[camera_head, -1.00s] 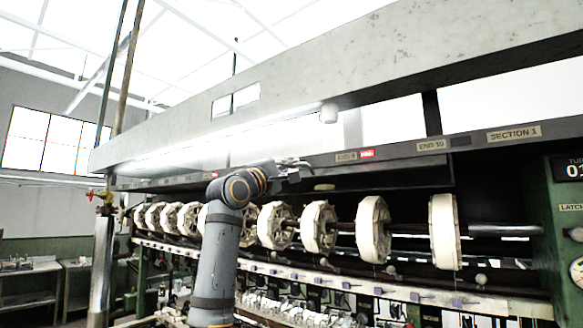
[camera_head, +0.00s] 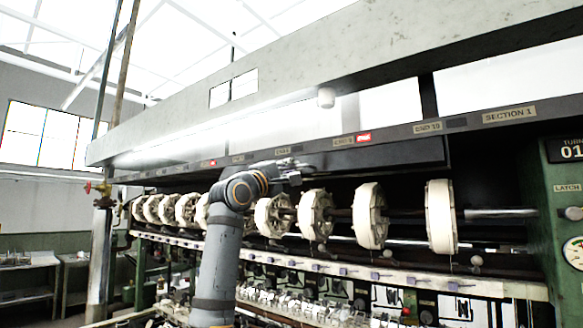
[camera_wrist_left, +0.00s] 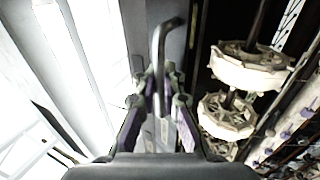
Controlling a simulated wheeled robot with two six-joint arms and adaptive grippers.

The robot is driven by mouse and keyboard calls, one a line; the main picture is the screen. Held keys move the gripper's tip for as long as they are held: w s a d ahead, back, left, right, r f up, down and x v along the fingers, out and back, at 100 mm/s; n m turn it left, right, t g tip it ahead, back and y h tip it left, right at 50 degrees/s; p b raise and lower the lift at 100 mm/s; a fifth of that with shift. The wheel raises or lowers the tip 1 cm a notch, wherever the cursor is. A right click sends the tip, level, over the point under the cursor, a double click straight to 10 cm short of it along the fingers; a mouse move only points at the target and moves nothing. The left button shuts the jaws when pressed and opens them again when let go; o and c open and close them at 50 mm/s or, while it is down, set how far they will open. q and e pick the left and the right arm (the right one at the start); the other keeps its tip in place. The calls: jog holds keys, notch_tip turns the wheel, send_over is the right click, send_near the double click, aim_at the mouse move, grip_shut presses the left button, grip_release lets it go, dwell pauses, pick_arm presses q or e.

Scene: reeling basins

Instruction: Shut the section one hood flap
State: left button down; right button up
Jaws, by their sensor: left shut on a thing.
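The section one hood flap seems to be the dark panel (camera_head: 375,158) under the labelled rail, left of the "SECTION 1" plate (camera_head: 509,114). Its outline is hard to tell against the dark space behind. My left gripper (camera_head: 296,170) is at the panel's left end, just below the rail. In the left wrist view my left gripper (camera_wrist_left: 160,88) is shut on a bent metal rod handle (camera_wrist_left: 158,58), which stands between its fingers. How the handle joins the flap is not clear. My right gripper is in neither view.
A green end housing (camera_head: 552,210) with a dial stands at the right. A vertical pipe (camera_head: 101,245) stands at the left.

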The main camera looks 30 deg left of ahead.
pick_arm(q)
jog(key=shift+f, duration=0.1)
jog(key=shift+w+f, duration=0.6)
jog(key=shift+f, duration=0.15)
jog(key=shift+w+f, duration=0.1)
jog(key=shift+w+d+f, duration=0.1)
jog(key=shift+w+f, duration=0.35)
jog(key=shift+w, duration=0.1)
jog(key=c, duration=1.6)
grip_release()
jog(key=shift+o, duration=0.2)
jog(key=shift+w, duration=0.2)
